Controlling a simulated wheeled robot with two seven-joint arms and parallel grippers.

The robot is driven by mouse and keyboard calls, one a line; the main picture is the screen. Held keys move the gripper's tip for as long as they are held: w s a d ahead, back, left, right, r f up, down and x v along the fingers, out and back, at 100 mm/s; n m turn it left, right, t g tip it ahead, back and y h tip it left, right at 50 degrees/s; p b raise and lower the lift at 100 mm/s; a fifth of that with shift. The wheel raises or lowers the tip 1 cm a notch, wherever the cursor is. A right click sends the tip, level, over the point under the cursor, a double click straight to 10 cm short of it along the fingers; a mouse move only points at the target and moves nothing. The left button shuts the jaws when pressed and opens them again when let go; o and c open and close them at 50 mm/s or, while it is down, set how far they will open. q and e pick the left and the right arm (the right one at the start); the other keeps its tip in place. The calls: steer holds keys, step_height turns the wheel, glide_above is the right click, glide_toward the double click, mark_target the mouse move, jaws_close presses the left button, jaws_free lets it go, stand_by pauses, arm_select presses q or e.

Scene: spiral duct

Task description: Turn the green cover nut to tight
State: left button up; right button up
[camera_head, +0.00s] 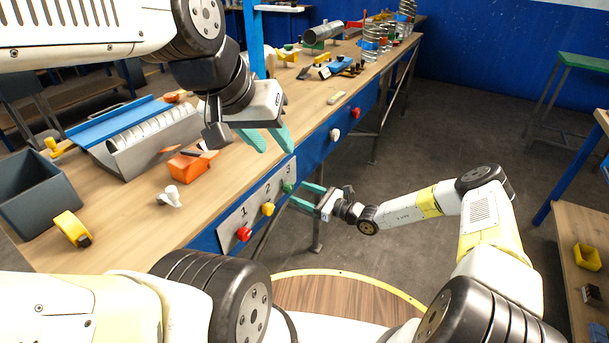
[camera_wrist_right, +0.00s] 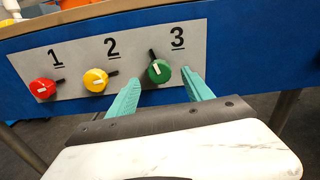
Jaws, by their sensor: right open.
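The green cover nut (camera_head: 287,187) looks like a round green knob under the label 3 on a grey panel (camera_head: 229,227) at the bench front. In the right wrist view the green nut (camera_wrist_right: 160,73) has a white mark, and a black pointer beside it points up and slightly left. My right gripper (camera_head: 299,195) is open in front of the nut. In the wrist view its teal fingers (camera_wrist_right: 161,80) lie to the left and right of the nut; I cannot tell whether they touch it. My left gripper (camera_head: 268,141) is open and empty above the bench edge.
A yellow knob (camera_wrist_right: 96,79) and a red knob (camera_wrist_right: 42,88) sit left of the green one, under labels 2 and 1.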

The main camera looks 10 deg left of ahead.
mark_target(291, 189)
steer(key=shift+x, duration=1.65)
steer(key=shift+c, duration=0.5)
jaws_close()
